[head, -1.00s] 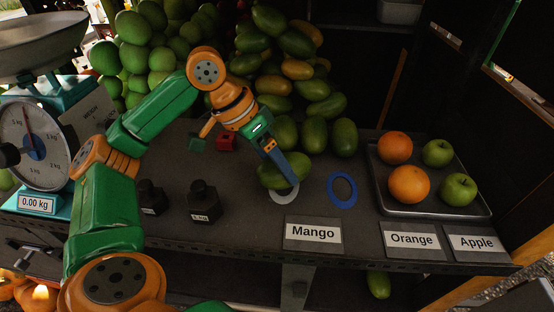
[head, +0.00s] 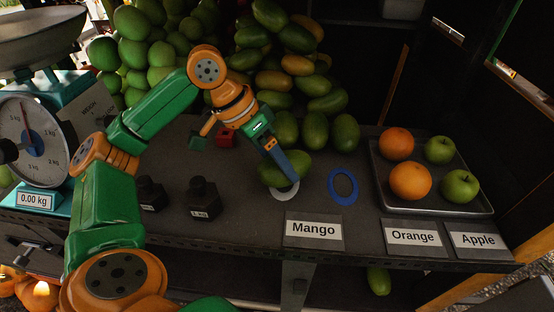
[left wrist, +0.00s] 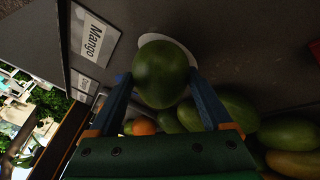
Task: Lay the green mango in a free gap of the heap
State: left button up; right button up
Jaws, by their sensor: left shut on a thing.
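The green mango (head: 298,165) is at the white ring (head: 285,192) on the dark counter, behind the Mango sign. My left gripper (head: 288,178) is shut on it. The left wrist view shows the mango (left wrist: 161,74) between the two blue fingers, with the white ring (left wrist: 150,40) partly hidden behind it. I cannot tell whether the mango touches the counter. The heap of green and yellow mangoes (head: 316,131) lies just behind, its front row of green ones close to the held mango. My right gripper is not seen.
A blue ring (head: 343,186) lies right of the held mango. A metal tray (head: 452,211) with oranges and apples stands at the right. Dark weights (head: 203,199) and a scale (head: 38,140) are at the left. The Mango sign (head: 314,231) is at the front edge.

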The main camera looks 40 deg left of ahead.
pick_arm(q)
jog(key=shift+f+b, duration=0.35)
jog(key=shift+f, duration=0.3)
dwell(0.9)
jog(key=o, duration=0.8)
jog(key=shift+c, duration=0.2)
notch_tip(320, 180, up, 4)
jog(key=p, duration=0.5)
jog(key=shift+s+r, duration=0.1)
jog(key=shift+r, duration=0.25)
jog(key=shift+r+p, duration=0.3)
jog(key=shift+r, duration=0.4)
jog(key=shift+f, duration=0.1)
